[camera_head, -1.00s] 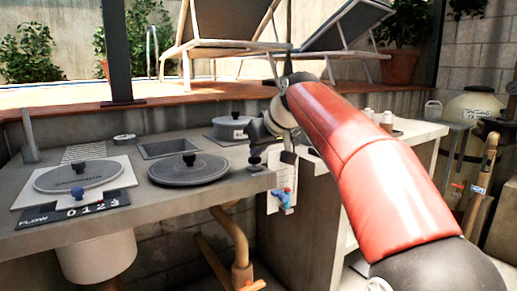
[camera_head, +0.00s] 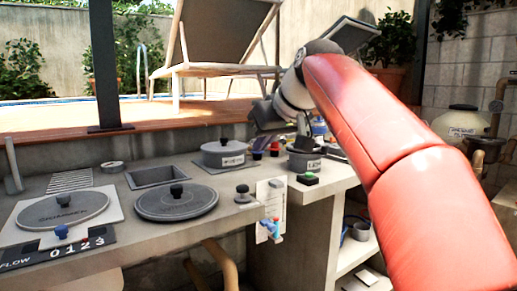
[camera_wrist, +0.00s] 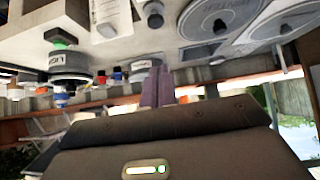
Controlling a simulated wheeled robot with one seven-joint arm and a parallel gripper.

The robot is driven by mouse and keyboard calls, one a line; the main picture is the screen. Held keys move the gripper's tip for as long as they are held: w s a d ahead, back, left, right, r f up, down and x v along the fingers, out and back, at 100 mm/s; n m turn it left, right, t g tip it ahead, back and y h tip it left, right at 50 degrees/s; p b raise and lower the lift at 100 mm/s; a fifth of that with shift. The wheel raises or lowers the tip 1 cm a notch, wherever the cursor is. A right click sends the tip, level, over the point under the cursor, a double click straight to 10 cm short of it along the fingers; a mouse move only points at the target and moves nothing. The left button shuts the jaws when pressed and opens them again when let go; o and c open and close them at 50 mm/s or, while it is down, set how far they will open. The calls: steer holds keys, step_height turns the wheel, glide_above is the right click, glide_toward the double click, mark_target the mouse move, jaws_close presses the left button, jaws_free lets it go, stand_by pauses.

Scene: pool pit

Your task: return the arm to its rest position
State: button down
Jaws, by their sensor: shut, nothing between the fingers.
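My red arm (camera_head: 375,120) crosses the right half of the head view. Its end is raised above the grey counter (camera_head: 120,235), in front of the lounger. In the wrist view my gripper (camera_wrist: 158,72) shows as two narrow purplish fingers close together, shut with nothing between them. The counter appears upside down there, with the fingers apart from its items. In the head view the fingertips are hard to make out against the arm's dark end.
On the counter are a round dark lid (camera_head: 176,203), a lidded plate (camera_head: 62,212), a grey pot (camera_head: 224,152), a square recess (camera_head: 156,177) and a green-buttoned box (camera_head: 307,179). A labelled pot (camera_head: 303,162) stands beneath my arm's end. Loungers (camera_head: 220,45) stand behind.

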steer(key=s+d+f+m+h, duration=0.1)
steer(key=s+d+f, duration=0.3)
steer(key=s+f, duration=0.5)
steer(key=s+d+f+m+g+h, duration=0.1)
steer(key=s+d+f+m+h, duration=0.1)
steer(key=s+d+f, duration=0.3)
steer(key=s+d+f+m+g+h, duration=0.1)
steer(key=s+d+f+m+h, duration=0.1)
steer(key=s+f, duration=1.1)
step_height(320, 180, down, 5)
steer(key=d+m, duration=0.1)
steer(key=d, duration=0.1)
steer(key=shift+s+d+m, duration=0.25)
steer(key=shift+d+m, duration=0.15)
steer(key=w+a+r+n+y, duration=0.1)
steer(key=w+a+r, duration=0.3)
steer(key=w+r, duration=0.5)
steer(key=w+a+r+n+t+y, duration=0.1)
steer(key=w+a+r+n+y, duration=0.1)
steer(key=w+a+r, duration=0.3)
steer(key=w+a+r+n+y, duration=0.2)
steer(key=w+a+r+n, duration=0.1)
steer(key=w+r, duration=1)
step_height(320, 180, up, 6)
steer(key=shift+w+a+n+t, duration=0.3)
steer(key=shift+w+a+n, duration=0.1)
steer(key=shift+a, duration=0.45)
